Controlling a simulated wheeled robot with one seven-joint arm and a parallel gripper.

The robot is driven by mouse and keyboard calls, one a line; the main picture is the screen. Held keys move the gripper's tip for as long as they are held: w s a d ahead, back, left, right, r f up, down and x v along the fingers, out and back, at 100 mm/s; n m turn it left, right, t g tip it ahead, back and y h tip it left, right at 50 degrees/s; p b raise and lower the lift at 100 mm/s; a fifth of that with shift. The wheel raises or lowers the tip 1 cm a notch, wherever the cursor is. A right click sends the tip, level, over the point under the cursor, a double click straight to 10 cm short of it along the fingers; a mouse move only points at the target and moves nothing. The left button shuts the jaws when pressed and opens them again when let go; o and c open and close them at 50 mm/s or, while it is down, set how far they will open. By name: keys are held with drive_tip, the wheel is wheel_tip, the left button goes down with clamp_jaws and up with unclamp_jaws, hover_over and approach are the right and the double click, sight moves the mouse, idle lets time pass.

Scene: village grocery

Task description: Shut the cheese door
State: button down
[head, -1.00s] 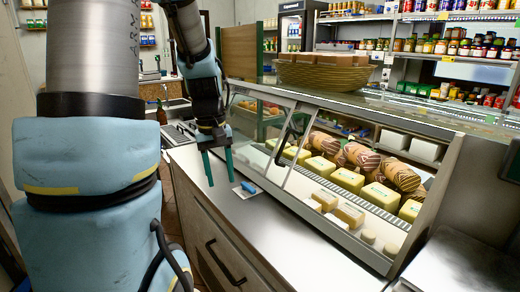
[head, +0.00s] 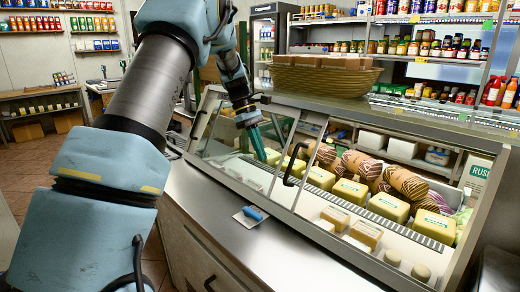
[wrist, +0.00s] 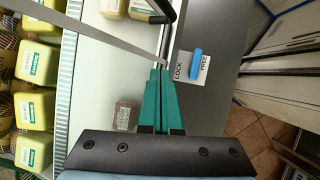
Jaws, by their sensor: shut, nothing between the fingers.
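The cheese door is a slanted glass panel (head: 228,145) in a metal frame at the left of the case front. Its black bar handle (head: 294,166) is by the panel's right edge; the handle also shows at the top of the wrist view (wrist: 172,38). My gripper (head: 264,158) has teal fingers, pressed together and empty. It points down at the case front, left of the handle. In the wrist view the fingertips (wrist: 160,70) appear close to the handle's lower end; I cannot tell whether they touch. A blue latch (head: 254,212) lies on a LOCK/FREE plate on the counter.
The display case holds yellow cheese blocks (head: 388,207) and patterned brown loaves (head: 408,183). A wicker basket (head: 318,80) stands on top. The steel counter (head: 290,255) in front is mostly clear. Stocked shelves stand behind.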

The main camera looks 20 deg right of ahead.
drive_tip(key=p, duration=0.2)
approach(278, 197)
drive_tip(key=shift+s+f, duration=0.25)
drive_tip(key=shift+f, duration=0.75)
drive_tip(key=shift+s+d+r+p, duration=0.25)
drive_tip(key=shift+s+d, duration=0.15)
drive_tip(key=shift+s, duration=0.15)
drive_tip(key=shift+s+d+r+p, duration=0.2)
drive_tip(key=shift+s+d, duration=0.2)
drive_tip(key=shift+s, duration=0.15)
drive_tip(key=shift+s+d, duration=0.35)
drive_tip(key=shift+s, duration=0.15)
drive_tip(key=shift+s, duration=0.1)
